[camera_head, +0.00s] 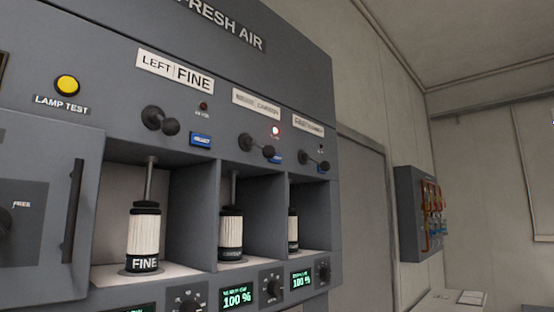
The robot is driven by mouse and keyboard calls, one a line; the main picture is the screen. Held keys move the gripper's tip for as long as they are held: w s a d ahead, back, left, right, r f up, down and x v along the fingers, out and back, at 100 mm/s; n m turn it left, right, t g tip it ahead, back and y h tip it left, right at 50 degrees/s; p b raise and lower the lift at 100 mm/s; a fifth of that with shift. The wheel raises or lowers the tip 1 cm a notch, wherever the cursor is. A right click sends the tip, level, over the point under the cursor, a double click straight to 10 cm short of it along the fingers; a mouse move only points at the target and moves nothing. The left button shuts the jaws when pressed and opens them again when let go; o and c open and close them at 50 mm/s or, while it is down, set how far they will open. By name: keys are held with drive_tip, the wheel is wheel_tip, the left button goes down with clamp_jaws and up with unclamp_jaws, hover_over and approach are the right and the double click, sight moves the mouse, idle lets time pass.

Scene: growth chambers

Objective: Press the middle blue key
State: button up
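Three blue keys show on the grey panel in the head view, one above each bay. The middle blue key (277,157) is partly hidden behind the black knob of its lever (258,147). A small lamp (276,131) just above it glows red-white. The left blue key (200,139) is fully visible under a dark lamp (204,106). The right blue key (323,168) is partly hidden by another black lever (314,161). My gripper is not in view.
White filter cartridges, such as the one marked FINE (145,236), stand in open bays below. A door handle (74,210) sticks out at left. A yellow lamp test button (68,85) is at upper left. A grey wall box (409,212) hangs at right.

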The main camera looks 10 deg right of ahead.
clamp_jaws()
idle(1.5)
